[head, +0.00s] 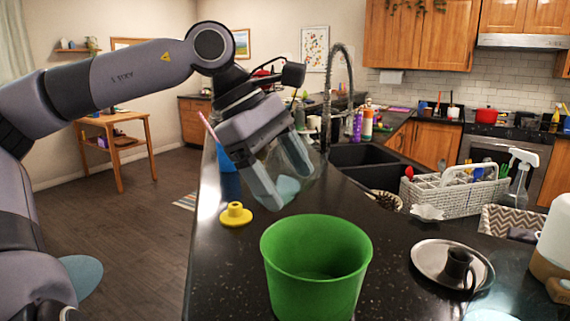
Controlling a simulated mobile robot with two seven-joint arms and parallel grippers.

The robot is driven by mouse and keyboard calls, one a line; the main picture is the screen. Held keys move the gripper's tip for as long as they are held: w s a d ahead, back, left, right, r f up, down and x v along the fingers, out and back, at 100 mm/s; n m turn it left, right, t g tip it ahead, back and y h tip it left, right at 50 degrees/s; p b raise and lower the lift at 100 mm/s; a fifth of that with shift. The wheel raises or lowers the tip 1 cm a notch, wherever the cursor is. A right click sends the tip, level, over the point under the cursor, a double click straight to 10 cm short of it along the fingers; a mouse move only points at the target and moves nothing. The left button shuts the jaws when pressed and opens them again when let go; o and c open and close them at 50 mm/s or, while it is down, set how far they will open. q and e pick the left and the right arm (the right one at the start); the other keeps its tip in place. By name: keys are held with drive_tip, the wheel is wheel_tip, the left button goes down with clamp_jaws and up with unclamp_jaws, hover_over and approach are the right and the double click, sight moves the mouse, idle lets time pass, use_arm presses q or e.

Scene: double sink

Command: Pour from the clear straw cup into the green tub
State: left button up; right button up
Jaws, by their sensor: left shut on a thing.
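The green tub (316,272) stands upright on the dark counter, front and centre; its visible inside looks empty. My left gripper (279,180) is above and behind the tub, slightly left, with its fingers pointing down. It is shut on the clear straw cup (310,172), which is see-through and hard to outline. A pale blue-green patch (288,188) shows between the fingers at the cup; I cannot tell if it is the contents. The cup's tilt is unclear. A pink straw-like stick (207,127) shows left of the gripper; its owner is unclear. My right gripper is out of view.
A yellow knobbed object (236,214) and a blue object (229,178) stand left of the gripper. A round metal tray (427,262) with a dark cup (458,268) lies right of the tub. A white rack (448,196) stands behind, near the black sink (362,156).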

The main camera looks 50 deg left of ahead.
sight(297, 193)
use_arm(q)
drive_tip(key=shift+f+y, duration=0.4)
drive_tip(key=shift+y, duration=0.3)
drive_tip(key=y, duration=0.2)
drive_tip(key=shift+f+m+y, duration=0.3)
drive_tip(key=shift+f+m, duration=0.05)
drive_tip(key=shift+m, duration=0.05)
drive_tip(key=shift+d+f+y, duration=0.1)
drive_tip(key=shift+f+y, duration=0.15)
drive_tip(key=shift+y, duration=0.15)
drive_tip(key=shift+d+f+y+b, duration=0.1)
drive_tip(key=shift+f+y+b, duration=0.05)
drive_tip(key=shift+y+b, duration=0.5)
drive_tip(key=shift+d+r+m+y, duration=0.25)
drive_tip(key=shift+r+m+y, duration=0.15)
drive_tip(key=shift+y, duration=0.45)
drive_tip(key=shift+d+r+y+b, duration=0.25)
drive_tip(key=shift+r+y+b, duration=0.15)
drive_tip(key=shift+y, duration=0.3)
drive_tip(key=shift+d+r+m+t+y, duration=0.15)
drive_tip(key=shift+d+r+m+y, duration=0.2)
drive_tip(key=shift+y, duration=0.5)
drive_tip(key=shift+d+r+m+t+y, duration=0.15)
drive_tip(key=shift+d+r+y, duration=0.3)
drive_tip(key=shift+y, duration=0.4)
drive_tip(key=shift+a, duration=0.1)
